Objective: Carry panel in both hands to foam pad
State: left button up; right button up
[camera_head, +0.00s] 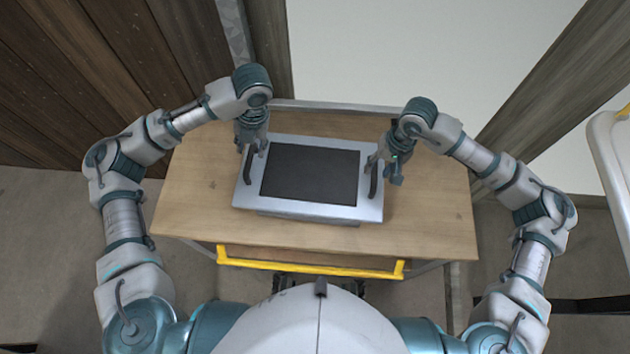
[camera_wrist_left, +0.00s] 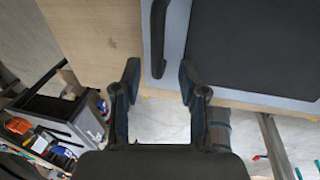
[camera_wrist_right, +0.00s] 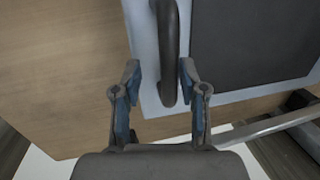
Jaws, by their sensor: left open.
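The panel (camera_head: 310,176) has a light grey frame, a dark centre and a black handle on each side. It lies on the wooden cart top (camera_head: 430,205). My left gripper (camera_head: 252,146) is open at the far end of the left handle (camera_head: 249,168). In the left wrist view the handle's end (camera_wrist_left: 158,45) lies between the parted fingertips. My right gripper (camera_head: 381,160) is open at the right handle (camera_head: 373,184). In the right wrist view this handle (camera_wrist_right: 169,55) runs between the fingers, with gaps showing. I cannot make out a foam pad.
A yellow bar (camera_head: 310,269) runs along the cart's near edge. Bare wood lies left and right of the panel. A plank wall (camera_head: 90,80) stands at far left, a white rail (camera_head: 610,170) at far right. The left wrist view shows a dark bin (camera_wrist_left: 60,115) with loose items.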

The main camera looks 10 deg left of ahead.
jog(key=shift+a, duration=0.35)
jog(key=shift+a+r, duration=0.25)
jog(key=shift+a, duration=0.2)
pick_arm(q)
jog(key=shift+w+a+r, duration=0.1)
jog(key=shift+a+r, duration=0.05)
jog(key=shift+r, duration=0.8)
jog(key=shift+w+a+r, duration=0.1)
jog(key=shift+a+r, duration=0.05)
jog(key=shift+r, duration=0.85)
jog(key=shift+a+r, duration=0.15)
jog(key=shift+r, duration=0.8)
pick_arm(e)
jog(key=v, duration=1.1)
jog(key=shift+d+r, duration=0.2)
jog(key=shift+r, duration=0.05)
